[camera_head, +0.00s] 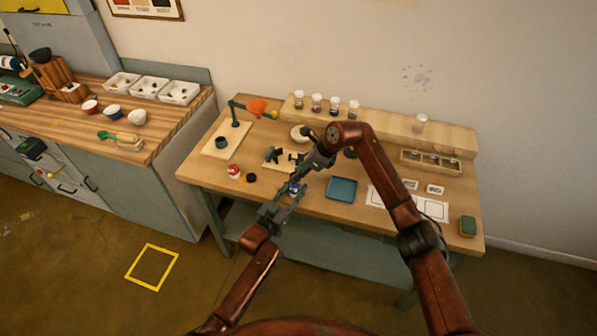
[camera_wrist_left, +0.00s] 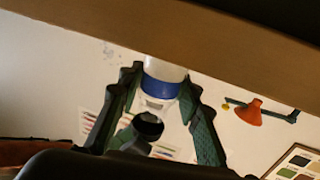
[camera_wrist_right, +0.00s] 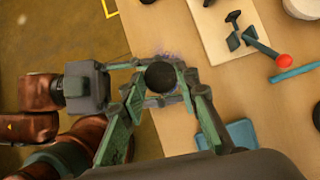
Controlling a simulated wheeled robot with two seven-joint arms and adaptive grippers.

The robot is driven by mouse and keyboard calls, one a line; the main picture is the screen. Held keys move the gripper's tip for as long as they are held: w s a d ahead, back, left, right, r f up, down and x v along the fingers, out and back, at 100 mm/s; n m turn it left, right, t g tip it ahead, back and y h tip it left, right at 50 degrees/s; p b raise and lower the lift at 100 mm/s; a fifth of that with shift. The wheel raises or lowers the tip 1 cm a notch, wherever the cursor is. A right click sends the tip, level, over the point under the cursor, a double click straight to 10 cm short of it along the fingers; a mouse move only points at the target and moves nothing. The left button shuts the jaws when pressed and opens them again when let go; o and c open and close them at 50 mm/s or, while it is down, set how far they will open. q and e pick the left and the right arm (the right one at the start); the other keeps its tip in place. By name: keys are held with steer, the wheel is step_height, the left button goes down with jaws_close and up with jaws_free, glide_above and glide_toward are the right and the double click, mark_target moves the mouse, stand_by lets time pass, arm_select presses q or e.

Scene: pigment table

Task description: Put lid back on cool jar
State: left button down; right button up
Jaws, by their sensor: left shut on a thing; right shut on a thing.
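The cool jar (camera_head: 294,189), white with a blue band, is held near the table's front edge. My left gripper (camera_head: 287,195) is shut on it; the jar (camera_wrist_left: 160,82) also shows between the fingers in the left wrist view. My right gripper (camera_head: 299,178) comes down from above and is shut on a dark round lid (camera_wrist_right: 160,77). The lid (camera_wrist_left: 148,126) is at the jar's mouth end in the left wrist view. I cannot tell whether lid and jar touch. The fingers hide parts of both.
A red-banded jar (camera_head: 234,172) and a loose black lid (camera_head: 251,177) stand left of the grippers. A blue tray (camera_head: 342,189) lies to the right. A lamp with an orange shade (camera_head: 256,106) and a wooden board (camera_head: 275,165) are behind.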

steer(key=shift+f, duration=0.55)
steer(key=shift+f, duration=0.55)
stand_by(0.3)
